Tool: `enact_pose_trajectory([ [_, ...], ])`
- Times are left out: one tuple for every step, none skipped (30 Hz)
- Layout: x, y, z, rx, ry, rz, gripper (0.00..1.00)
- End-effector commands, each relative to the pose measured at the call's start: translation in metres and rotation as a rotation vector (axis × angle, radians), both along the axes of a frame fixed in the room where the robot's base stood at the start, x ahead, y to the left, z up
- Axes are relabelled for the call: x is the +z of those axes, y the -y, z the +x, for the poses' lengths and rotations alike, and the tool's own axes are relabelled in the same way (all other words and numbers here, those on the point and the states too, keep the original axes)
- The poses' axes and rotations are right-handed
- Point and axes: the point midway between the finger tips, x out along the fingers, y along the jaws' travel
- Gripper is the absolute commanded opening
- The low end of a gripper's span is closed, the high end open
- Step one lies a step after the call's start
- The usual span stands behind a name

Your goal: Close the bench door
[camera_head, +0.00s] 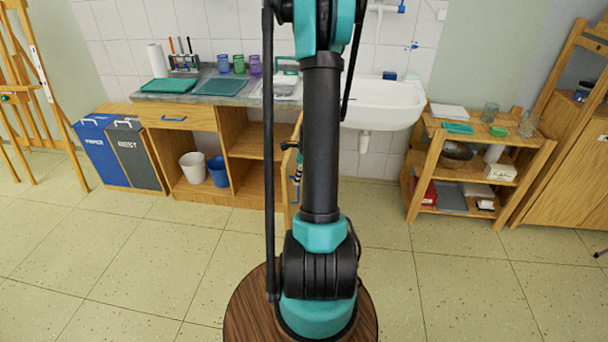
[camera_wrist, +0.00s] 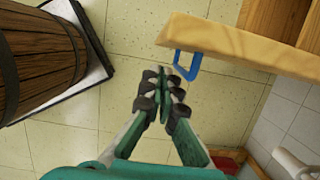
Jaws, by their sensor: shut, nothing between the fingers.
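The bench door (camera_head: 287,188) stands swung open at the right end of the wooden bench (camera_head: 223,128), partly hidden behind my arm. In the wrist view the door (camera_wrist: 245,48) runs across the upper right, seen from above. Its blue handle (camera_wrist: 187,64) sticks out from the door face near its free end. My gripper (camera_wrist: 170,74) is shut and empty, with its fingertips close beside the handle; I cannot tell whether they touch it. In the head view the gripper is mostly hidden by my arm.
A white sink (camera_head: 383,104) is right of the bench. A wooden shelf (camera_head: 470,165) stands farther right. Blue (camera_head: 97,150) and grey (camera_head: 135,153) bins are at the bench's left. White (camera_head: 193,167) and blue (camera_head: 218,171) buckets sit inside. The floor in front is clear.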

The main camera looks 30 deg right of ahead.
Motion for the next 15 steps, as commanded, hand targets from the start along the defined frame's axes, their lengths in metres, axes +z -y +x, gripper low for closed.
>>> enact_pose_trajectory([
  [0.000, -0.006, 0.004, 0.004, 0.000, 0.000, 0.00],
  [0.000, -0.008, 0.006, 0.003, 0.001, 0.000, 0.00],
  [0.000, -0.011, 0.008, 0.001, 0.000, 0.000, 0.00],
  [0.000, -0.013, 0.009, 0.001, -0.001, 0.000, 0.00],
  [0.000, -0.015, 0.010, 0.002, 0.000, 0.000, 0.00],
  [0.000, -0.016, 0.011, 0.002, 0.000, 0.000, 0.00],
  [0.000, -0.017, 0.011, 0.001, -0.001, 0.000, 0.00],
  [0.000, -0.017, 0.012, 0.001, -0.001, 0.000, 0.00],
  [0.000, -0.018, 0.012, 0.001, -0.001, 0.000, 0.00],
  [0.000, -0.018, 0.012, 0.000, 0.000, 0.000, 0.00],
  [0.000, -0.018, 0.012, 0.000, 0.000, 0.000, 0.00],
  [0.000, -0.018, 0.012, 0.000, 0.000, 0.000, 0.00],
  [0.000, -0.018, 0.012, 0.000, 0.000, 0.000, 0.00],
  [0.000, -0.018, 0.012, 0.000, 0.000, 0.000, 0.00],
  [0.000, -0.018, 0.012, 0.000, 0.000, 0.000, 0.00],
])
